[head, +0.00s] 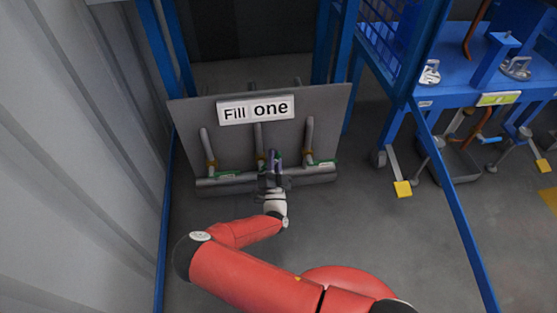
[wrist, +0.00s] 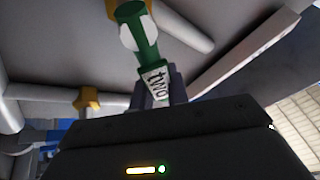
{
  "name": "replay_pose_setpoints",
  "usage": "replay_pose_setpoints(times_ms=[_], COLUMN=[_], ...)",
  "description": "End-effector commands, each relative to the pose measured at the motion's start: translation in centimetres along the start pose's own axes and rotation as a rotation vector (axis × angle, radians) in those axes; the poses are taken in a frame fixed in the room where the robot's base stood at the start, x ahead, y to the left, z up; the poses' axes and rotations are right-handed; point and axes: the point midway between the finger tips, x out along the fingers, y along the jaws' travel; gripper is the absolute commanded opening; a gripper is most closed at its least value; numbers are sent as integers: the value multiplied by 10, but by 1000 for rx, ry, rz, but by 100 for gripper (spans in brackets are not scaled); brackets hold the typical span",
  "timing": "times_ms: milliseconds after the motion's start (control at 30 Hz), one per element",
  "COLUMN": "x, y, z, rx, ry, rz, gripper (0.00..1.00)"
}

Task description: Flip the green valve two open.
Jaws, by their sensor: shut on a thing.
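The green valve handle (wrist: 146,48) with a white label reading "two" shows in the wrist view. It runs down from a brass fitting at the top edge, and its labelled end lies between my fingers. My gripper (wrist: 162,88) is shut on that handle. In the head view my gripper (head: 274,160) is at the middle pipe of the grey panel (head: 190,118) and hides most of the middle valve.
Green handles stand on the left pipe (head: 204,142) and right pipe (head: 310,134). Blue posts flank the panel. A blue cart with casters stands at right; the floor between is clear.

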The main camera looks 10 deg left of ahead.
Motion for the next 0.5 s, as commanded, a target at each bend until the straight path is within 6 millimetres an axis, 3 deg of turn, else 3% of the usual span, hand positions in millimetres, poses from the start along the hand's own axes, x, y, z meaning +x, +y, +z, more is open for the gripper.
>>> replay_pose_setpoints(times_ms=[500], x=[2], y=[-19], z=[4], rx=[-271], ry=[-59], rz=[-111], gripper=[0])
